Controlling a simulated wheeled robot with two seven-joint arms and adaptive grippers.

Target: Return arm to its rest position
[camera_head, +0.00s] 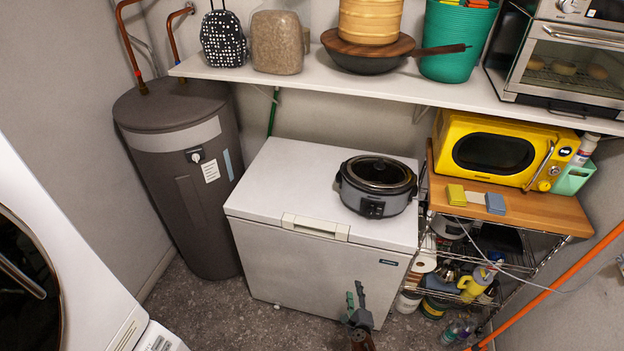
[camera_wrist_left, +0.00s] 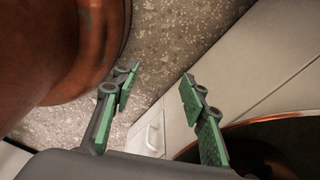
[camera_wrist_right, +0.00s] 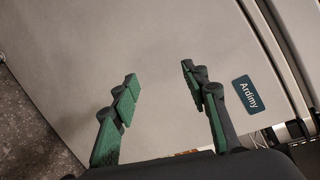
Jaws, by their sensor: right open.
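My right gripper (camera_head: 355,297) shows at the bottom of the head view, low in front of the white chest freezer (camera_head: 310,262). In the right wrist view its green-padded fingers (camera_wrist_right: 160,85) are spread with nothing between them. The freezer's front (camera_wrist_right: 150,40) with its dark label fills the space beyond them. My left gripper is outside the head view. In the left wrist view its fingers (camera_wrist_left: 160,85) are apart and empty, over speckled floor and beside a white appliance.
A slow cooker (camera_head: 376,185) stands on the freezer lid. A grey water heater (camera_head: 185,170) is at the left, and a white washer (camera_head: 60,270) is at the lower left. A wire rack (camera_head: 500,235) with a yellow microwave (camera_head: 497,150) is at the right. Some floor (camera_head: 210,305) is bare.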

